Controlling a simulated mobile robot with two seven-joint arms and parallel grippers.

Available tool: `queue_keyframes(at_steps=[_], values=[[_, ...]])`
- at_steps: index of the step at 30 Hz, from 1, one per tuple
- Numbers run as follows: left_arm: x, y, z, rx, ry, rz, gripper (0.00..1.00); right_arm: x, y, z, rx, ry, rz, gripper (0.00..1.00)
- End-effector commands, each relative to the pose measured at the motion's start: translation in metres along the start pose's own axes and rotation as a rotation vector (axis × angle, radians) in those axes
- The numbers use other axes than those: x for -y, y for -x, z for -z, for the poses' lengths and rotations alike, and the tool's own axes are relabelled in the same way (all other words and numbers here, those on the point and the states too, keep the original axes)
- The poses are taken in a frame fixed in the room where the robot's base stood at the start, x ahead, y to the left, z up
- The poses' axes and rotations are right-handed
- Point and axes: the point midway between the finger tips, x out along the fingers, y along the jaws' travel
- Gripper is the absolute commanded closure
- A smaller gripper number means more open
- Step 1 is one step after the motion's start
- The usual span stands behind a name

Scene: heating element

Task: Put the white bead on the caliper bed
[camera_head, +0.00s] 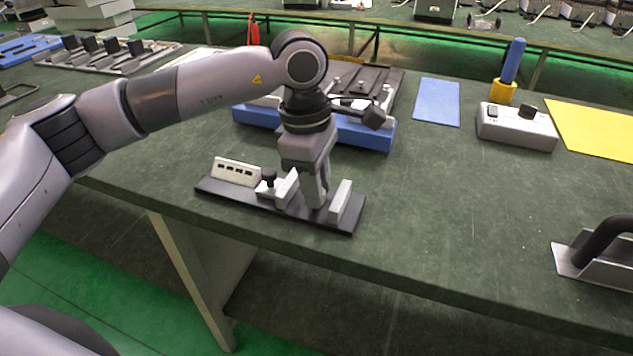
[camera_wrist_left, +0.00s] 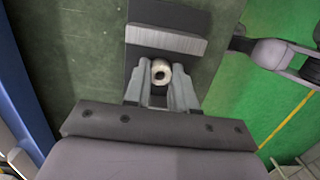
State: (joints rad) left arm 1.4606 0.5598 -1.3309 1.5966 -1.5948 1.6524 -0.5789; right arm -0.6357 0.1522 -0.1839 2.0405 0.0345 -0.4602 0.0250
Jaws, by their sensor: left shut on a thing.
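The white bead (camera_wrist_left: 161,71) is a small white ring with a dark hole. In the left wrist view it sits between the fingertips of my left gripper (camera_wrist_left: 160,85), which is shut on it. The caliper bed is a dark flat base (camera_head: 280,208) near the table's front edge, with a white slotted block at its left and a pale upright jaw (camera_head: 341,203) at its right. In the head view my left gripper (camera_head: 314,200) points down over the bed, just left of that jaw; the fingers hide the bead. I cannot tell whether the bead touches the bed.
A blue tray (camera_head: 365,134) with dark fixtures stands behind the gripper. A blue mat (camera_head: 437,102), a grey box (camera_head: 516,128), a yellow mat (camera_head: 600,128) and a metal bracket with a black handle (camera_head: 600,250) lie to the right. The table's middle right is clear.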

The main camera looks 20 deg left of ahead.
Motion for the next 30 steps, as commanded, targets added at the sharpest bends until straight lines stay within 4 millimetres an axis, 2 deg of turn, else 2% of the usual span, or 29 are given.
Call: queue_keyframes(at_steps=[5, 6, 8, 9, 20, 23, 30], values=[[0.0, -0.004, 0.0, 0.0, 0.0, 0.0, 1.0, 0.0, -0.002, -0.002, -0.001, 0.0, 0.0, 0.57], [0.0, -0.004, 0.0, 0.0, 0.0, 0.0, 0.72, 0.0, -0.002, -0.003, -0.001, 0.0, 0.0, 0.57], [0.0, -0.003, 0.0, 0.0, 0.0, 0.0, 0.52, 0.0, -0.002, -0.002, -0.001, 0.0, 0.0, 0.57], [0.0, -0.003, 0.0, 0.0, 0.0, 0.0, 0.49, 0.0, -0.002, -0.002, -0.001, 0.0, 0.0, 0.57], [0.0, 0.003, -0.001, 0.001, 0.0, 0.0, 0.49, 0.0, 0.001, 0.002, -0.001, 0.001, 0.0, 0.57], [-0.001, 0.015, -0.001, 0.002, 0.0, -0.003, 0.49, 0.0, 0.001, 0.002, -0.002, 0.001, 0.0, 0.57], [-0.001, 0.068, -0.001, 0.002, 0.0, -0.004, 0.49, 0.0, 0.002, 0.004, -0.004, 0.002, -0.001, 0.57]])
